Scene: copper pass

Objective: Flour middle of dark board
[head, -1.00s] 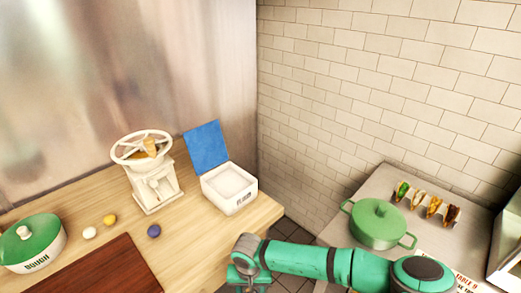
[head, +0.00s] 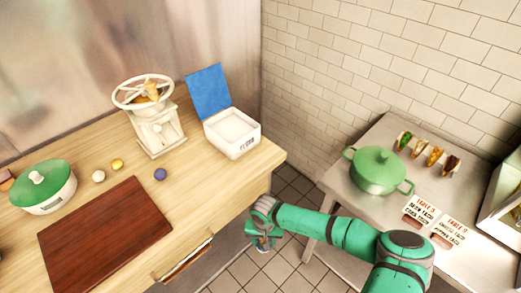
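A dark red-brown board (head: 105,236) lies flat on the light wooden counter at the lower left, and its top looks bare. A white box labelled flour (head: 233,140) stands near the counter's right end with its blue lid (head: 209,92) raised; pale flour (head: 231,126) shows inside. My gripper (head: 263,245) hangs at the end of my green arm, over the floor gap to the right of the counter. It is apart from the board and the flour box. Its fingers are small and partly hidden, so I cannot tell whether it is open or shut.
A green-lidded pot (head: 43,186) stands left of the board. White, yellow and purple balls (head: 160,174) lie behind it. A cream grinder (head: 150,118) stands left of the flour box. A steel table (head: 345,192) with a green pot (head: 378,170) and tacos stands right.

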